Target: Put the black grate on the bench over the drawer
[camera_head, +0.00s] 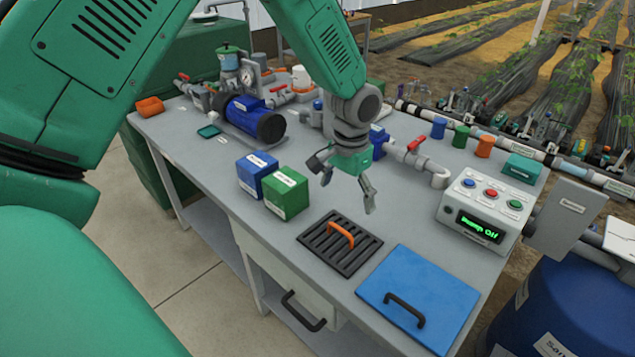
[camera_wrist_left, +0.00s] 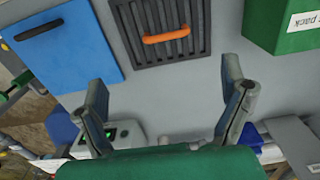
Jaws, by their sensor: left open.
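The black grate (camera_head: 329,256) lies flat on the grey bench (camera_head: 219,184), with an orange handle (camera_head: 341,234) across its top. The grate also shows at the top of the left wrist view (camera_wrist_left: 182,48), with its orange handle (camera_wrist_left: 166,36). The drawer (camera_head: 290,283) with a black pull is in the bench front, below the grate. My left gripper (camera_head: 347,199) is open and empty, above the bench behind the grate. In the left wrist view its two fingers (camera_wrist_left: 165,95) are spread apart with bare bench between them. My right gripper is not in view.
A blue panel (camera_head: 446,292) with a black handle lies right of the grate. Green (camera_head: 287,192) and blue (camera_head: 255,174) boxes stand at its left. A control box (camera_head: 484,207) reading "Pump Off" stands behind the panel. A pump (camera_head: 254,120) and pipes occupy the back.

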